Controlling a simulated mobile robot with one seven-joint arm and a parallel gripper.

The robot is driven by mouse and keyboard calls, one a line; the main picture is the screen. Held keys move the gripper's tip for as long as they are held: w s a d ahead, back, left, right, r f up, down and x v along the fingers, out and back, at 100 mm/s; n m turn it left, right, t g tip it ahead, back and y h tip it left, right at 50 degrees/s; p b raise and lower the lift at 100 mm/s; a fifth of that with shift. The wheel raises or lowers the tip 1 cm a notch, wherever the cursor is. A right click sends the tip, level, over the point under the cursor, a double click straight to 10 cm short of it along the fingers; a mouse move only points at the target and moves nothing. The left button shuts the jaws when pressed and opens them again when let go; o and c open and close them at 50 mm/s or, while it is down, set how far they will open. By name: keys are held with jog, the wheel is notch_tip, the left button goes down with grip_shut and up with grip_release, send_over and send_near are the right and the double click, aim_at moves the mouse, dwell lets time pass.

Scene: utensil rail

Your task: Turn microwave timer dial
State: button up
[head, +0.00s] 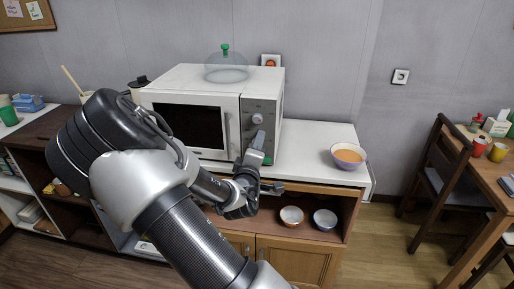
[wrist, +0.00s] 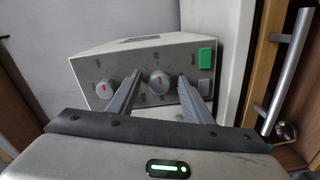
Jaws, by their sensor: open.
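The white microwave (head: 192,80) stands on the counter with its door shut. Its grey control panel is on the right of the front. In the head view the upper dial (head: 258,118) shows. The lower one is hidden behind my gripper (head: 255,147). The wrist view shows two round dials with red marks, a left dial (wrist: 104,88) and a middle dial (wrist: 159,82), and a green button (wrist: 206,57). My gripper (wrist: 159,79) is open, with a finger on each side of the middle dial. Contact with it cannot be told. I cannot read which dial is the timer.
A glass dome with a green knob (head: 226,68) sits on the microwave. A purple-rimmed bowl (head: 348,156) stands on the counter to the right. The microwave door handle (head: 228,133) is left of the panel. Two small bowls (head: 291,216) (head: 325,219) sit on the shelf below.

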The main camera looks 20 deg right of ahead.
jog(key=shift+a, duration=0.1)
jog(key=p+v, duration=1)
jog(key=v, duration=0.7)
jog(key=shift+s, duration=0.15)
